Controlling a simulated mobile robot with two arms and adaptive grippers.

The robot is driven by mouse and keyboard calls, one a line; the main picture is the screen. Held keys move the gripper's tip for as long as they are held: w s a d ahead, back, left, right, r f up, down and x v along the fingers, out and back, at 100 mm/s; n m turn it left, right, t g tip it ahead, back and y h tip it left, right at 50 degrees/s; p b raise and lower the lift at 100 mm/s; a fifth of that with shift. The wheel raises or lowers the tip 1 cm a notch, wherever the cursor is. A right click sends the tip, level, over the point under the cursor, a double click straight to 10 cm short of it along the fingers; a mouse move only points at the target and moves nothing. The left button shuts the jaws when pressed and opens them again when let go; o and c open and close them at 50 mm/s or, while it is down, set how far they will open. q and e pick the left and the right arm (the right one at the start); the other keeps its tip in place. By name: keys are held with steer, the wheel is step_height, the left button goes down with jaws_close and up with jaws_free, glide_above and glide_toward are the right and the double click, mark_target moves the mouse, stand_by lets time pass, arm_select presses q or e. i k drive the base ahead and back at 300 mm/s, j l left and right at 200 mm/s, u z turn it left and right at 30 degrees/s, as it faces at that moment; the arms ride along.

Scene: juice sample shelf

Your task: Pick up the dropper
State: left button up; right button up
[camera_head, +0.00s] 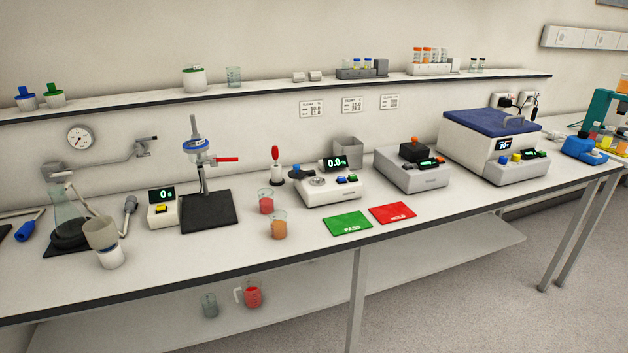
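What looks like the dropper (275,153), with a red bulb on top, stands upright in a small white-and-dark holder (277,175) on the white bench. It is left of the small balance-like device (330,186) and behind a beaker of red liquid (266,201). Its lower part is hidden in the holder. Neither of my grippers is in view.
A beaker of orange liquid (278,226) stands near the green PASS mat (348,223) and red HOLD mat (392,212). A stand with a black base (208,213) is to the left. A wall shelf (270,90) runs above. The front middle of the bench is fairly clear.

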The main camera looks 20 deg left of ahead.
mark_target(275, 150)
steer(key=u, duration=0.35)
steer(key=i+l+u, duration=0.15)
steer(key=u, duration=0.2)
steer(key=i+l+u, duration=0.2)
steer(key=u, duration=0.15)
steer(key=i+l+u, duration=0.2)
steer(key=u, duration=0.2)
